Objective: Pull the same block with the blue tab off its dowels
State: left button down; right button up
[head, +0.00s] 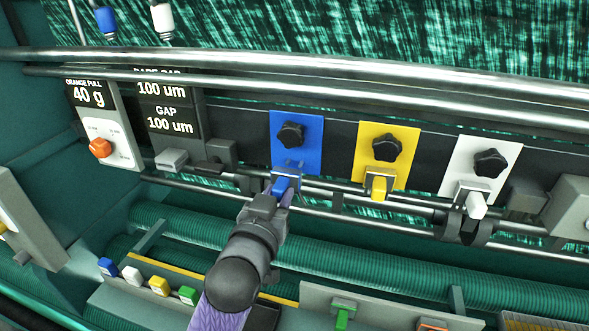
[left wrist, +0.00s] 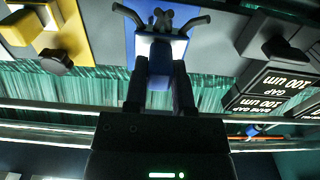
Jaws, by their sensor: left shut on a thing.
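The blue tab (head: 281,185) sticks out below a blue panel (head: 283,160) with a black star knob (head: 291,134). My left gripper (head: 277,192) reaches up from below and is shut on the blue tab. In the left wrist view the two dark fingers (left wrist: 160,82) lie on either side of the blue tab (left wrist: 158,60), close under a pale block face (left wrist: 177,46) with dark curved prongs in front of the blue panel. The dowels cannot be made out, so I cannot tell how far the block sits on them. My right gripper is not in view.
A yellow panel (head: 400,142) and a white panel (head: 502,152) with similar knobs and tabs stand to the right. Display boxes (head: 172,105) stand to the left. Metal rails (head: 330,82) cross above. Several coloured tabs (head: 158,286) sit on a tray below.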

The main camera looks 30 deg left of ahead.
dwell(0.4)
pick_arm(q)
jog(key=shift+p+v, duration=0.45)
jog(key=shift+v, duration=1.55)
